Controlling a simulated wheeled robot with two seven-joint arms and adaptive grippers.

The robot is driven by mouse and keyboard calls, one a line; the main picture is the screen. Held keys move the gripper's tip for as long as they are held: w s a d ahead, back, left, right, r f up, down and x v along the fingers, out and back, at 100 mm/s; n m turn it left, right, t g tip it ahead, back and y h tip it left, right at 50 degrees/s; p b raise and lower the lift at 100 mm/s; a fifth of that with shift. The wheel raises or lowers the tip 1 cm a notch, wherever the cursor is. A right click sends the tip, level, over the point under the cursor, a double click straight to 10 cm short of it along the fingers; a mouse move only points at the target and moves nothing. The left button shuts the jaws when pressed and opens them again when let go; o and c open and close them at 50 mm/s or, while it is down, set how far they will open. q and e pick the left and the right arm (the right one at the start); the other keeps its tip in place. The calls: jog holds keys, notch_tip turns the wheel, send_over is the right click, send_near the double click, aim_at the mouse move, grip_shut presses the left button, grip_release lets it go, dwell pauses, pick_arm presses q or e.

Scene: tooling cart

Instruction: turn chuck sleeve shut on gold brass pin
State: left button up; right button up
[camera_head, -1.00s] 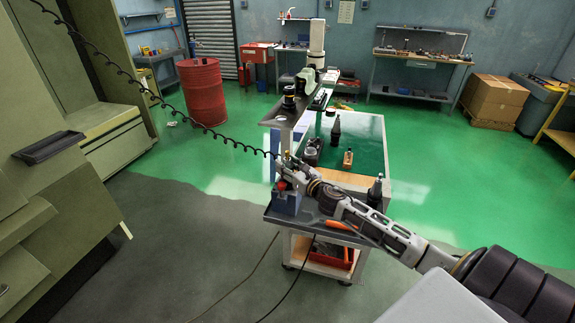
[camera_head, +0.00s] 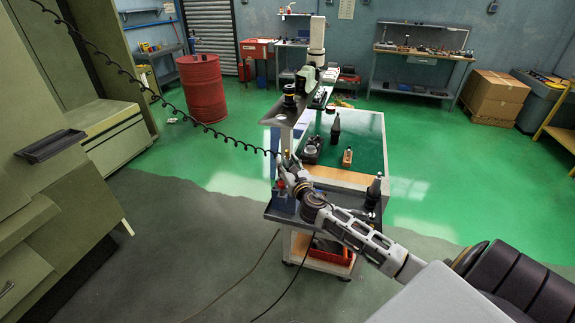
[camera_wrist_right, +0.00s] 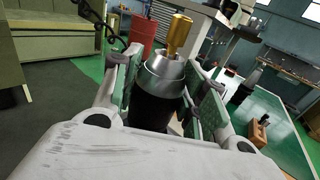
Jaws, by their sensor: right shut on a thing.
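In the right wrist view a gold brass pin (camera_wrist_right: 179,35) stands up out of the silver top of the chuck. The chuck sleeve (camera_wrist_right: 160,92), black below and silver above, sits between the two fingers of my right gripper (camera_wrist_right: 165,88), which is shut on it. The pin leans a little to the right in that view. In the head view my right gripper (camera_head: 287,172) is at the near left end of the cart, above a blue block (camera_head: 283,205). The chuck is small and mostly hidden there by the gripper. My left gripper is not in view.
The cart top (camera_head: 255,210) holds a dark bottle-shaped tool holder (camera_head: 374,190) beside my right forearm. Another dark holder (camera_head: 335,128) and a small orange-brown item (camera_head: 347,156) stand farther back. A raised shelf (camera_head: 290,113) stands behind the gripper. A coiled black cable (camera_head: 205,127) hangs nearby.

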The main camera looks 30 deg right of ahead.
jog(key=o, duration=1)
jog(key=shift+o, duration=0.2)
jog(key=shift+s, duration=0.15)
jog(key=v, duration=1.1)
jog(key=shift+s, duration=0.3)
jog(key=shift+a, duration=0.15)
dwell(0.5)
